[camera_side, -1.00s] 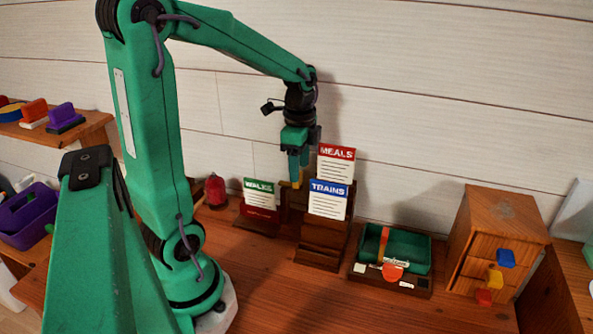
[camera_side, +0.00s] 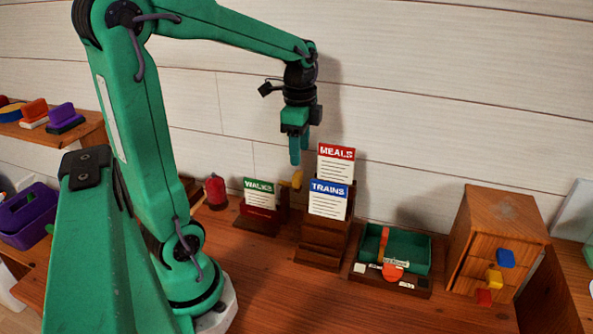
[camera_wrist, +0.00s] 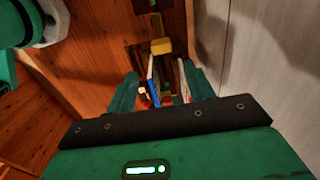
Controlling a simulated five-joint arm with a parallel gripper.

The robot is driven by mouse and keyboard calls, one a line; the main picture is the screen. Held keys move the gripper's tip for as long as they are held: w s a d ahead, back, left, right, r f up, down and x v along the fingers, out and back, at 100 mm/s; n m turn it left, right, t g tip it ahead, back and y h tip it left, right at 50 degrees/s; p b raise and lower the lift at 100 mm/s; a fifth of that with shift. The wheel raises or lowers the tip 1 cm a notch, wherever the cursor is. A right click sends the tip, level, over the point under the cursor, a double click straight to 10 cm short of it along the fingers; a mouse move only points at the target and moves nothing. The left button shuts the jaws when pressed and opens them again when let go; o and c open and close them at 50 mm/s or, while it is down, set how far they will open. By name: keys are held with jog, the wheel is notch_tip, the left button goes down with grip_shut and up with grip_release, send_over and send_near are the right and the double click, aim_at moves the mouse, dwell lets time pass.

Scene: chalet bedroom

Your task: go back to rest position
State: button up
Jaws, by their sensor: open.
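My gripper (camera_side: 295,158) hangs pointing down above the card stands, its jaws open and empty. In the wrist view its two green fingers (camera_wrist: 163,92) are spread apart, with cards seen between and beyond them. A wooden stand (camera_side: 320,246) holds the red-topped MEALS card (camera_side: 336,163) at the back and the blue-topped TRAINS card (camera_side: 328,199) in front. The green-topped WALKS card (camera_side: 260,193) stands to the left on a lower wooden holder (camera_side: 257,226). A small yellow piece (camera_side: 297,178) shows below the fingertips; it also shows in the wrist view (camera_wrist: 161,46).
A green tray on a wooden base (camera_side: 408,252) and a small drawer chest (camera_side: 500,235) with coloured knobs stand right. A red object (camera_side: 215,191) stands left near the wall (camera_side: 430,110). The front of the desk (camera_side: 350,300) is clear.

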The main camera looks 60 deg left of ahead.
jog(key=s+d+r+n+t, duration=0.1)
jog(key=s+d+n+t, duration=0.1)
jog(key=d, duration=0.4)
jog(key=s+d+r+n+t, duration=0.1)
jog(key=s+d+n+t, duration=0.2)
jog(key=s+d+n, duration=0.2)
jog(key=shift+s+d+r+n, duration=0.2)
jog(key=shift+s+d+n, duration=0.1)
jog(key=shift+d+n, duration=0.45)
